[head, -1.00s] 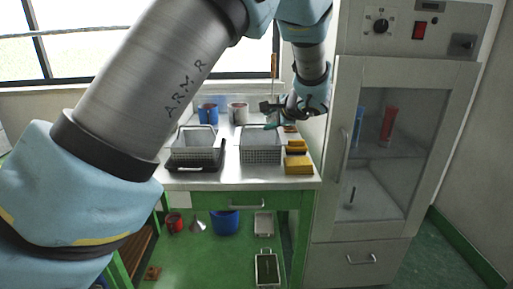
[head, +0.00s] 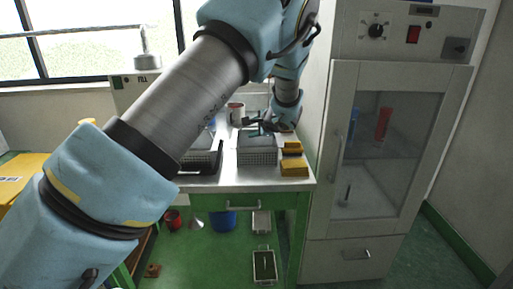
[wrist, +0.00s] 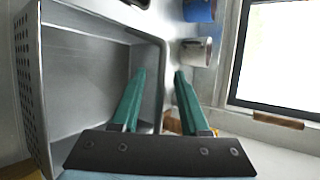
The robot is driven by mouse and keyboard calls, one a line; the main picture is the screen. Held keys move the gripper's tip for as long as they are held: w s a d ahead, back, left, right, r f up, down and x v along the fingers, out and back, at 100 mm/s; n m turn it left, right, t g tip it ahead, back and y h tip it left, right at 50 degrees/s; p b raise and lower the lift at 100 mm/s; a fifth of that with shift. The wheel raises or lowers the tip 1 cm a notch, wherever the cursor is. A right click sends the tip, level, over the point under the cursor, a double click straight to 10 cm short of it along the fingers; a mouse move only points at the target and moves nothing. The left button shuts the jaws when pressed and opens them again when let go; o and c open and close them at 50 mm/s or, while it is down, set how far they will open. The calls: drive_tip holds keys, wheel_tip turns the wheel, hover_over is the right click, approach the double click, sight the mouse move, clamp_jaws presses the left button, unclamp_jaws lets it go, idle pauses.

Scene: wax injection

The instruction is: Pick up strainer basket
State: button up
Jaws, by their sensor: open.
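The strainer basket (head: 257,157) is a grey metal basket with perforated sides, standing on the table in the head view. In the wrist view its perforated wall (wrist: 33,95) is at the left and its inside is partly seen. My gripper (head: 266,129) is open above the basket's far part. In the wrist view the two green fingers of my gripper (wrist: 160,72) point toward the basket, one on each side of its rim in the picture. I cannot tell whether they touch it. Nothing is held.
A black tray (head: 207,161) is left of the basket, partly behind my arm. Yellow blocks (head: 294,168) lie close to the basket's right. A tall glass-doored cabinet (head: 345,150) bounds the right.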

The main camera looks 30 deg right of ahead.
clamp_jaws()
idle(1.4)
